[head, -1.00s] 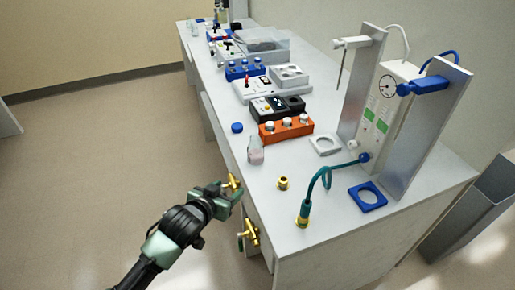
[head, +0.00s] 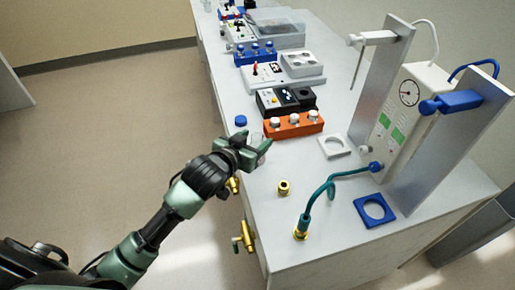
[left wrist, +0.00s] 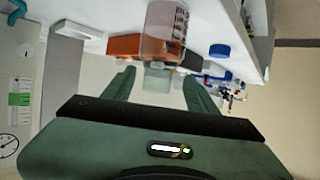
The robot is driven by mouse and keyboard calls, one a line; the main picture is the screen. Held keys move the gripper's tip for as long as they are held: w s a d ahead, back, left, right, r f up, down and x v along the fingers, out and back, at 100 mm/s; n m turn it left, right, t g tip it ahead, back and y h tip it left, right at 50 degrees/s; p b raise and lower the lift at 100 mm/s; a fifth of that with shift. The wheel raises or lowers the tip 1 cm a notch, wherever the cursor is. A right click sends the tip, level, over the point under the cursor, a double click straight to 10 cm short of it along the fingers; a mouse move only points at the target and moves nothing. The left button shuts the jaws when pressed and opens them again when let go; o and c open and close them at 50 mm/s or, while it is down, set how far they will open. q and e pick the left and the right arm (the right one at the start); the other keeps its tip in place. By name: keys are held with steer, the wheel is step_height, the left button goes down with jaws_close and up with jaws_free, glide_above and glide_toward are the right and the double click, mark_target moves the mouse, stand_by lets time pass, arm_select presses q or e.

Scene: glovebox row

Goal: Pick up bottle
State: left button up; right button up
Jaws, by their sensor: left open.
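The bottle (left wrist: 166,28) is small and clear with pinkish contents. In the left wrist view it appears upside down, between the lines of the two fingers and beyond the palm. In the head view the bottle (head: 261,160) stands near the bench's left edge, mostly hidden by my gripper. My left gripper (head: 254,149) is open at the bottle, with its fingers spread; it also shows in the left wrist view (left wrist: 161,88). I cannot tell whether a finger touches the bottle. My right gripper is not in view.
An orange block (head: 293,126) with white knobs stands just behind the bottle, and a blue cap (head: 240,120) lies behind-left. A brass fitting (head: 283,187), teal hose (head: 331,188) and blue square ring (head: 374,211) are nearer.

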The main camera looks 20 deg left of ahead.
mark_target(260, 137)
arm_select(q)
steer(key=x, duration=0.3)
steer(key=shift+d, duration=0.2)
steer(key=shift+w+f, duration=0.3)
steer(key=shift+w, duration=0.25)
steer(key=shift+s, duration=0.1)
jaws_close()
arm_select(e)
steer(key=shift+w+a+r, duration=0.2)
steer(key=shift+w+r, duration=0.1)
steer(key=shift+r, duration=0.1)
arm_select(q)
steer(key=shift+r, duration=0.15)
